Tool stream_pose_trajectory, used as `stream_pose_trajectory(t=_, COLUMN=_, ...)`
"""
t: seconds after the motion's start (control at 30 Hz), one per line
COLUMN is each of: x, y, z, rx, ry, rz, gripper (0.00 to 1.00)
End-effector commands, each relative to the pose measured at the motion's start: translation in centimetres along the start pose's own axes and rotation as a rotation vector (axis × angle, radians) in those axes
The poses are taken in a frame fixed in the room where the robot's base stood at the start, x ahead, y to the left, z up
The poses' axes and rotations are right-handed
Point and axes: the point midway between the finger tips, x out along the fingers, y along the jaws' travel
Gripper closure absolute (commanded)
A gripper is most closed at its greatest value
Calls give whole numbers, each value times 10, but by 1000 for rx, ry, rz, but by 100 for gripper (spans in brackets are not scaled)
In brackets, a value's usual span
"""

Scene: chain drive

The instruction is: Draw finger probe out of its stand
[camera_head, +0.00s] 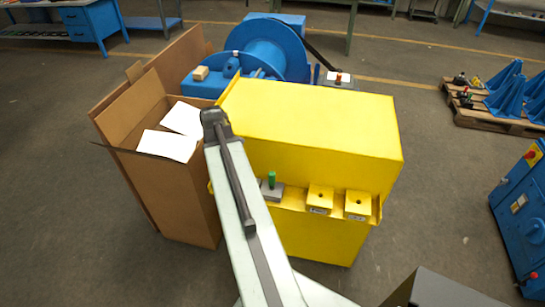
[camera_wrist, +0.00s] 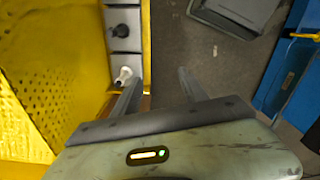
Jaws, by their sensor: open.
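In the head view, an upright green-handled piece (camera_head: 271,179), which looks like the finger probe, stands in a small grey stand (camera_head: 270,193) on the yellow guard's front ledge. In the head view my arm crosses in front of the guard, and my gripper cannot be made out.
Two yellow blocks with holes (camera_head: 320,199) sit right of the stand on the ledge of the yellow guard (camera_head: 310,125). An open cardboard box (camera_head: 185,195) stands close on the left. A blue machine (camera_head: 265,52) is behind.

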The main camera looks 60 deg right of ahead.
Motion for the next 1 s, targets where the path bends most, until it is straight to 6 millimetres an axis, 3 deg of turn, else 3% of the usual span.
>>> stream_pose_trajectory(t=0.03, x=-5, y=18, z=42, rx=-37, ry=0, rz=0, gripper=49)
stream_pose_trajectory(t=0.1, x=-8, y=32, z=91, rx=-113, ry=0, rz=0, gripper=49)
stream_pose_trajectory(t=0.2, x=-10, y=41, z=142, rx=-195, ry=1, rz=0, gripper=49)
stream_pose_trajectory(t=0.3, x=-11, y=44, z=170, rx=-245, ry=1, rz=0, gripper=49)
stream_pose_trajectory(t=0.4, x=-11, y=45, z=180, rx=-264, ry=1, rz=0, gripper=49)
stream_pose_trajectory(t=0.67, x=1, y=44, z=180, rx=-267, ry=0, rz=0, gripper=49)
stream_pose_trajectory(t=1.0, x=63, y=44, z=180, rx=-265, ry=0, rz=0, gripper=49)
